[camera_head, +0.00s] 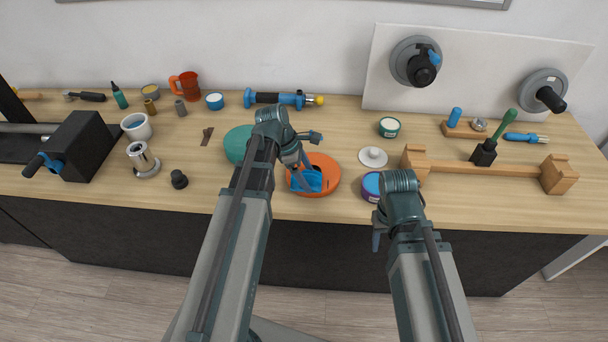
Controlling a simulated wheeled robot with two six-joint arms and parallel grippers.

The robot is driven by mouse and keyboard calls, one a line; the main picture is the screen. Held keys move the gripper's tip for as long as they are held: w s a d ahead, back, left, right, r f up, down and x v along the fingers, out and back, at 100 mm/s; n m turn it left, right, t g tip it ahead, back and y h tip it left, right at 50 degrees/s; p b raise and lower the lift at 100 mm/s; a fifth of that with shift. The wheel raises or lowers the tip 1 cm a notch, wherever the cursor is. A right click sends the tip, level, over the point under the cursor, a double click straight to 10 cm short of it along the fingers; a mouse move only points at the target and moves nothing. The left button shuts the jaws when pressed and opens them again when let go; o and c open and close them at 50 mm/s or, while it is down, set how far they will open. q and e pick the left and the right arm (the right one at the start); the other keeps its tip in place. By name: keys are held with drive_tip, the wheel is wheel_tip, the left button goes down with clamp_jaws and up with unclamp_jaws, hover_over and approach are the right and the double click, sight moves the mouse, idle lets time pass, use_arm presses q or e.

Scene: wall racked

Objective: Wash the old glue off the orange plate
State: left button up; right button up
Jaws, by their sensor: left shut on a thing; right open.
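The orange plate (323,164) lies on the bench in front of me, round and flat, partly covered by my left arm. A blue cloth-like piece (305,181) lies over its front left part. My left gripper (310,186) reaches down over the plate and is shut on the blue cloth. Any glue on the plate is too small or hidden to tell. My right gripper (377,238) is open and empty, low in front of the bench's front edge.
A teal disc (235,145) lies left of the plate, partly behind my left arm. A white round lid (373,157) and a green tin (389,127) stand right. A wooden rail (480,169) is further right. A vise-like black block (80,145) and cups stand left.

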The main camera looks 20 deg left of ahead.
sight(318, 175)
use_arm(q)
drive_tip(key=shift+d, duration=0.1)
drive_tip(key=shift+w+d+f, duration=0.1)
drive_tip(key=shift+w+d, duration=0.1)
drive_tip(key=shift+d, duration=0.5)
drive_tip(key=shift+d, duration=0.1)
drive_tip(key=shift+d+f, duration=0.1)
drive_tip(key=shift+d, duration=0.5)
drive_tip(key=shift+w, duration=0.1)
drive_tip(key=shift+w+d+r, duration=0.1)
drive_tip(key=shift+d+r, duration=0.05)
drive_tip(key=shift+r, duration=0.2)
drive_tip(key=shift+r+p, duration=0.2)
drive_tip(key=shift+p, duration=0.15)
